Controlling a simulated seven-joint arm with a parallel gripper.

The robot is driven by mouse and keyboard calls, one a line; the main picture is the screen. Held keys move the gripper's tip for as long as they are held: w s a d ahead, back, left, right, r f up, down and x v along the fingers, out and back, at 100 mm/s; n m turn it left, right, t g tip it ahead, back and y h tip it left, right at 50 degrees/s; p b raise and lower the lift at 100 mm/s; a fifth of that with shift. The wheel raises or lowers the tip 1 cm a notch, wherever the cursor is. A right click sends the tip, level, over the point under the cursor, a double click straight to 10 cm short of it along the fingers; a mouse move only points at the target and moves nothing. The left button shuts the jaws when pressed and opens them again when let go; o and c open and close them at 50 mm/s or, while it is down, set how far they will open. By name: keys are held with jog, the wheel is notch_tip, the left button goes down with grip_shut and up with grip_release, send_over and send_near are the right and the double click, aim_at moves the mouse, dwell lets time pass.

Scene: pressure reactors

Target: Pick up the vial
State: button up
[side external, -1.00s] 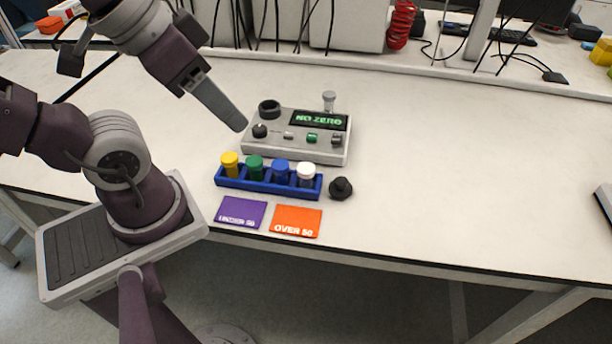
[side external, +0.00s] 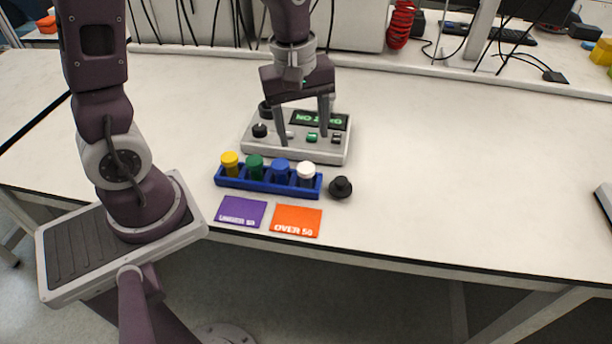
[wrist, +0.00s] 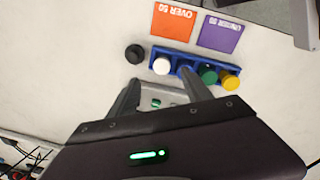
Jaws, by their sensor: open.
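A blue rack (side external: 230,182) holds vials with a yellow cap (side external: 229,158), a green cap (side external: 255,161), a blue cap (side external: 280,167) and a white cap (side external: 306,169). In the wrist view the white cap (wrist: 161,66) shows just ahead of my fingertips, the green (wrist: 208,74) and yellow (wrist: 229,81) caps to the right, and the blue vial is mostly hidden by a finger. My gripper (side external: 304,142) is open, empty and pointing down, over the grey device behind the rack. It also shows in the wrist view (wrist: 161,80). Which vial is meant cannot be told.
The grey device (side external: 330,157) has knobs and a green display, partly covered by my gripper. A small black knob-like object (side external: 340,187) sits right of the rack. A purple card (side external: 240,211) and an orange "OVER 50" card (side external: 296,220) lie in front.

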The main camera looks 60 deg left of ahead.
aim_at(306, 167)
jog(key=f+n, duration=0.1)
jog(key=f, duration=0.1)
jog(key=w+f+n, duration=0.1)
jog(key=f, duration=0.1)
jog(key=a+f+n+g, duration=0.1)
jog(key=f, duration=0.1)
jog(key=shift+w+f, duration=0.1)
jog(key=shift+w, duration=0.15)
notch_tip(306, 167, down, 6)
jog(key=shift+a+f, duration=0.15)
jog(key=shift+f, duration=0.05)
grip_shut()
